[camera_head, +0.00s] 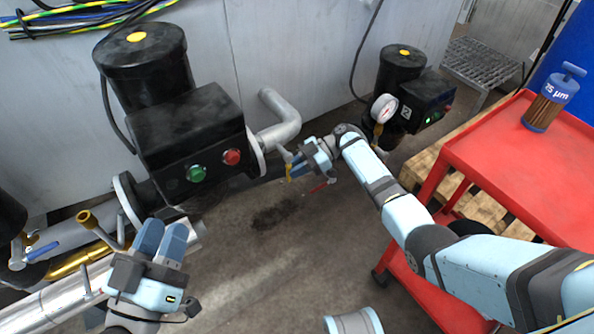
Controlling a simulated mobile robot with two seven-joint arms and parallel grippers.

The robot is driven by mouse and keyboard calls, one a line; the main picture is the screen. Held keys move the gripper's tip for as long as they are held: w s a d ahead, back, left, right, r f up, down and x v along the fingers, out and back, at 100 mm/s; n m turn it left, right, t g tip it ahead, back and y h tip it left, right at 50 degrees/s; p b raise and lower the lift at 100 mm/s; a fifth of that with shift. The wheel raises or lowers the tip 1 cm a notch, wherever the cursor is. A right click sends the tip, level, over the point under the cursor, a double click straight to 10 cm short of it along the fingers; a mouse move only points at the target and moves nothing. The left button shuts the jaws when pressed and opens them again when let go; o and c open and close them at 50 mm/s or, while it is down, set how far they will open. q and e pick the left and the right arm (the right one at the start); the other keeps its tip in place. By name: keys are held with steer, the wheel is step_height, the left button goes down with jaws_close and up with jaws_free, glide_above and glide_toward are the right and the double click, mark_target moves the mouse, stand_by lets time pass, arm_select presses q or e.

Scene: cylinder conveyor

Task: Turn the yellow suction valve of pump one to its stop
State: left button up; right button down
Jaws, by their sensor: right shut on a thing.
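The black pump one (187,130) stands at the left-centre of the head view with a green and a red button on its front. A small yellow part (289,174), seemingly the yellow suction valve's handle, shows beside the pipe at its right. My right gripper (293,168) is shut on that yellow handle, with its fingers covering most of it. The valve body and the handle's angle to the stop are hidden. My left gripper (161,239) is at the lower left, fingers together and empty, beside a brass-coloured fitting (89,220).
A red-handled lever (322,187) lies just right of my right gripper. A second pump (405,85) with a gauge (384,108) stands behind. A red cart (530,160) carries a blue-topped filter (551,97). A blue lever (42,250) is far left.

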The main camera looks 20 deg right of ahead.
arm_select(q)
steer(key=shift+f, duration=0.3)
arm_select(e)
steer(key=shift+a, duration=0.15)
steer(key=c, duration=1.1)
jaws_free()
arm_select(q)
steer(key=a+f+g+y+p, duration=0.3)
steer(key=f+g+p, duration=0.1)
steer(key=f, duration=0.4)
steer(key=shift+s+a+y+p, duration=0.2)
steer(key=shift+y+p, duration=0.1)
steer(key=shift+p, duration=0.45)
arm_select(e)
steer(key=shift+r, duration=10)
